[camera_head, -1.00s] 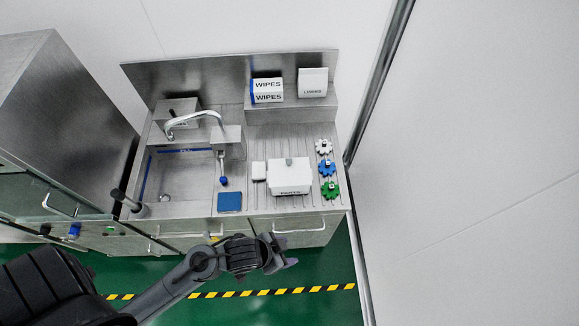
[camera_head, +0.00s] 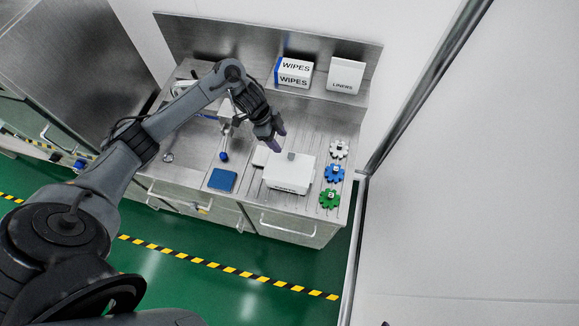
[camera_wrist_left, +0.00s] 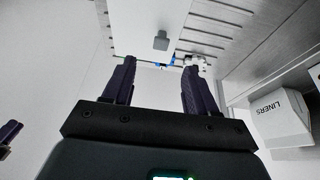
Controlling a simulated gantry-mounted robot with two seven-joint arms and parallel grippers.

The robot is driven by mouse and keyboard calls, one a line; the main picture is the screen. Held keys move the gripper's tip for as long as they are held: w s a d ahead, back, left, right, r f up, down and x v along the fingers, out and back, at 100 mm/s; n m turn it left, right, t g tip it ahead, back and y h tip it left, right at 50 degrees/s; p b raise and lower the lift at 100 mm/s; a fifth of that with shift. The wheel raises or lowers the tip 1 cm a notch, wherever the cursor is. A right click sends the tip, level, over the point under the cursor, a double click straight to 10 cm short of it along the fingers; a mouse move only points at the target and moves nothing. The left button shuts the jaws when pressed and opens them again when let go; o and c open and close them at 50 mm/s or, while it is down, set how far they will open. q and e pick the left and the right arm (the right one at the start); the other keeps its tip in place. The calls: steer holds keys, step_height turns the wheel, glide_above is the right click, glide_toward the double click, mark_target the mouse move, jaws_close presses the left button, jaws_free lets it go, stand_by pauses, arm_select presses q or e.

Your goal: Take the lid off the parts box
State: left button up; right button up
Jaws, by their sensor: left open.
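The white parts box (camera_head: 288,187) stands on the ribbed counter, its lid (camera_head: 300,165) on top with a small grey knob (camera_head: 291,156). In the left wrist view the white lid and its grey knob (camera_wrist_left: 160,41) lie beyond my fingertips. My left gripper (camera_head: 275,136) is open and empty, above and just behind the box, apart from the knob. It also shows in the left wrist view (camera_wrist_left: 155,80) with its fingers spread.
White, blue (camera_head: 334,172) and green (camera_head: 329,198) gear-shaped parts lie right of the box. A blue pad (camera_head: 222,180) lies to its left. A wall is at right.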

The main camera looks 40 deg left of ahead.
mark_target(290, 155)
arm_select(q)
steer(key=x, duration=0.4)
steer(key=shift+w+d, duration=0.1)
steer(key=shift+d, duration=0.1)
steer(key=shift+p+x, duration=0.45)
steer(key=shift+x, duration=2.5)
steer(key=shift+a, duration=0.15)
steer(key=shift+c, duration=0.3)
jaws_close()
steer(key=shift+w, duration=0.1)
